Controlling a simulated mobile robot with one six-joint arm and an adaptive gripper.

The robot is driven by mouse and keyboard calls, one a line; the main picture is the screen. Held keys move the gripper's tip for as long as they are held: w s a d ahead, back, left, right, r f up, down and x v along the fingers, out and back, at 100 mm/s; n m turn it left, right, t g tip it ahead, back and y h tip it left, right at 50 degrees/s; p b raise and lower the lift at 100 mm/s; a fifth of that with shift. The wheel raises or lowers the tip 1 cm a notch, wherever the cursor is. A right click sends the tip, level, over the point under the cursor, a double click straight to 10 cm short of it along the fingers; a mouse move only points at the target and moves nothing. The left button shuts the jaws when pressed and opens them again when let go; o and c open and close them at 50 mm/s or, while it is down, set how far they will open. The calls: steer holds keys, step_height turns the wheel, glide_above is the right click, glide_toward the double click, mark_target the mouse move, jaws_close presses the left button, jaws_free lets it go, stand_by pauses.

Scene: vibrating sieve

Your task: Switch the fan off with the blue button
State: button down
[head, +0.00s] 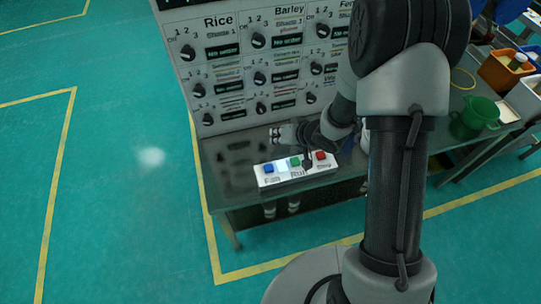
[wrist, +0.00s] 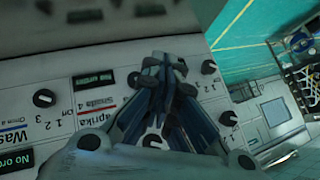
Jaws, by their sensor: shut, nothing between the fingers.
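A white button box (head: 262,181) lies on the dark table top. Its blue button (head: 268,168) is at the left end above a label that seems to read "Fan". The green button (head: 294,162) is in the middle and the red button (head: 320,155) is at the right. My gripper (head: 277,134) is shut and empty, behind and above the box, apart from the blue button. In the wrist view the closed fingers (wrist: 165,65) show in front of the knob panel; the button box is not visible there. I cannot make out a fan.
The grey panel (head: 215,68) with several knobs and green displays stands behind the table (head: 225,195). A green container (head: 474,118) and an orange bin (head: 500,72) stand at the right. The green floor at the left is clear, with yellow lines.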

steer(key=shift+s+a+f+y, duration=0.35)
steer(key=shift+a+f, duration=0.15)
steer(key=shift+f, duration=0.1)
steer(key=shift+s+a+f+y, duration=0.25)
steer(key=shift+s+a+f, duration=0.1)
steer(key=shift+a+f, duration=0.15)
steer(key=shift+f, duration=0.1)
steer(key=b, duration=0.7)
glide_above(271, 166)
step_height(271, 166, down, 8)
steer(key=shift+r, duration=0.25)
steer(key=shift+f+b, duration=0.45)
steer(key=shift+f, duration=0.15)
steer(key=shift+f, duration=0.15)
steer(key=shift+f, duration=0.25)
